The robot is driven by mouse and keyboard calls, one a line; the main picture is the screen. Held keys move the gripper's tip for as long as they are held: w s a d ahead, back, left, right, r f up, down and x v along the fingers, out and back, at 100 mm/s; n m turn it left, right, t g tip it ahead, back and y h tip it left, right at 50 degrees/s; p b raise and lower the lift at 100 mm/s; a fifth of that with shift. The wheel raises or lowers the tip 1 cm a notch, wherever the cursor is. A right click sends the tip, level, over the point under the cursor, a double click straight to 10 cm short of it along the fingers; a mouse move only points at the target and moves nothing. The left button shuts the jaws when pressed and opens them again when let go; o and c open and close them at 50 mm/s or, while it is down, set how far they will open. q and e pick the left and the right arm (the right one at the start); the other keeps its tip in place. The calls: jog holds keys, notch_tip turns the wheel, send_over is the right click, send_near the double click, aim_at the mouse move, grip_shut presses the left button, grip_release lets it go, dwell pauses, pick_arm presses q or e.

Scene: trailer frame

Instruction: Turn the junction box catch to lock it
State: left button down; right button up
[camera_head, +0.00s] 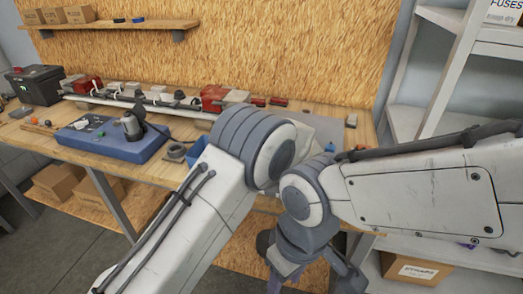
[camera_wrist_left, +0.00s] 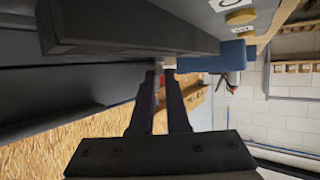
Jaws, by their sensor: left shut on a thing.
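In the left wrist view my left gripper (camera_wrist_left: 160,80) has its two dark fingers closed on a thin grey piece; only a sliver shows between them, and I cannot tell if it is the junction box catch. In the head view my left arm's large grey joint hides this gripper and what it holds. I cannot make out the junction box or its catch in either view. My right gripper (camera_head: 310,274) hangs low in the head view, in front of the bench, its fingers apart and with nothing seen between them.
The wooden bench (camera_head: 62,152) carries a blue box (camera_head: 110,148), a long white rail with red blocks, and a black battery (camera_head: 36,85). White shelves (camera_head: 433,121) stand right. A dark slab (camera_wrist_left: 125,30) and a grey panel with yellow discs (camera_wrist_left: 240,17) lie close in the left wrist view.

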dwell(0.3)
pick_arm(q)
jog(key=c, duration=0.9)
grip_release()
